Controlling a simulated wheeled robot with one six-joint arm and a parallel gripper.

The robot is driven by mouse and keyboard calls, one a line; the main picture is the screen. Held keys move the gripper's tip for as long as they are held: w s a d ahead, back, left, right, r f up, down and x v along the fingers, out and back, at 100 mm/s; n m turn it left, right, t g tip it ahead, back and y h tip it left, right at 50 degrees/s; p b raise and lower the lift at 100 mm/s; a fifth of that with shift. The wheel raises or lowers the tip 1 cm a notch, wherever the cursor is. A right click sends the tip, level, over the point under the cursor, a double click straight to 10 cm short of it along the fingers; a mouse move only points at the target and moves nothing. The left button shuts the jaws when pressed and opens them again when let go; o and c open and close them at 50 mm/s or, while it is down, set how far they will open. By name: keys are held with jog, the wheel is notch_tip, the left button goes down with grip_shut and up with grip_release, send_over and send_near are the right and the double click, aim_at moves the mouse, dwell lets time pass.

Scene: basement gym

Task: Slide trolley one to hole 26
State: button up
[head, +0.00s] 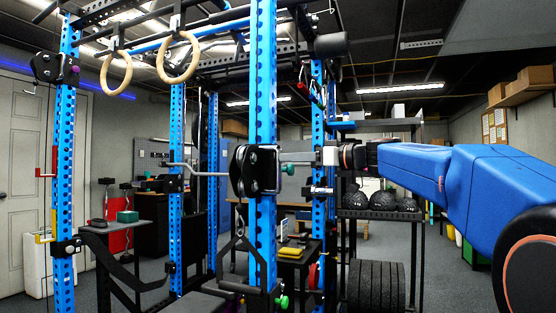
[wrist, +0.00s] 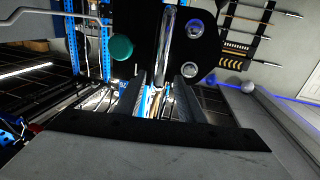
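A black trolley with a round pulley (head: 240,171) sits on the blue front upright (head: 263,80), about mid-height. Its green knob (head: 290,169) is on the right side, and a metal bar points from it toward my gripper (head: 322,157). In the wrist view, the trolley's black plate (wrist: 205,45) fills the top centre, beside the teal-green knob (wrist: 121,47). The chrome bar (wrist: 168,50) runs down toward the space between my fingers (wrist: 161,82). Whether the fingers touch the bar is unclear. No trolley label or hole number is readable.
Another black trolley (head: 52,68) is on the left upright. A grey bent bar (head: 205,173) sticks out left of the middle trolley, and a black handle (head: 240,250) hangs below. Wooden rings (head: 178,58) hang overhead. A rack with black balls (head: 383,201) stands behind my arm.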

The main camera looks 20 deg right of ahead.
send_over(278, 184)
jog(key=w, duration=0.1)
jog(key=shift+d, duration=0.15)
jog(key=shift+c, duration=0.6)
grip_shut()
jog(key=shift+r, duration=0.1)
